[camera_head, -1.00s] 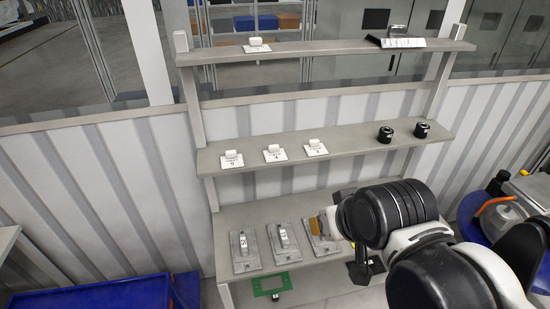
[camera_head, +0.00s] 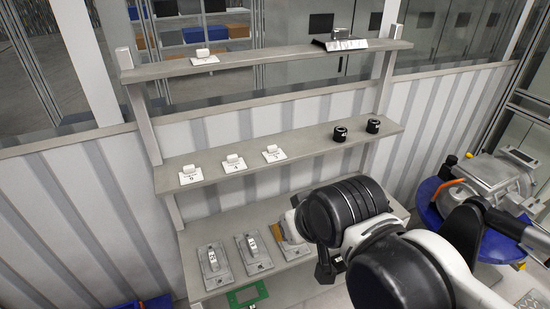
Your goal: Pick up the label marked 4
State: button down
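Three white labels with raised white blocks lie in a row on the left half of the middle shelf (camera_head: 300,148). The middle one seems to read 4, the label marked 4 (camera_head: 233,163). To its left is a label that looks like 0 or 9 (camera_head: 190,175); to its right is another label (camera_head: 273,154) with a character too small to read surely. My arm hangs in front of the lower shelf, right of and below the labels. A dark part under it may be my gripper (camera_head: 324,268); its fingers are not clear. It is apart from the labels.
Another white label (camera_head: 205,58) lies on the top shelf (camera_head: 270,56), with a metal item at its right end. Two black cylinders (camera_head: 340,134) stand right on the middle shelf. Grey plates with handles (camera_head: 213,262) and a green frame (camera_head: 247,294) are below. A blue round table stands right.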

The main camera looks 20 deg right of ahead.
aim_at(233, 164)
jog(key=i+u, duration=0.25)
jog(key=i, duration=0.2)
jog(key=i+l+u, duration=0.3)
jog(key=i, duration=0.15)
jog(key=j, duration=0.1)
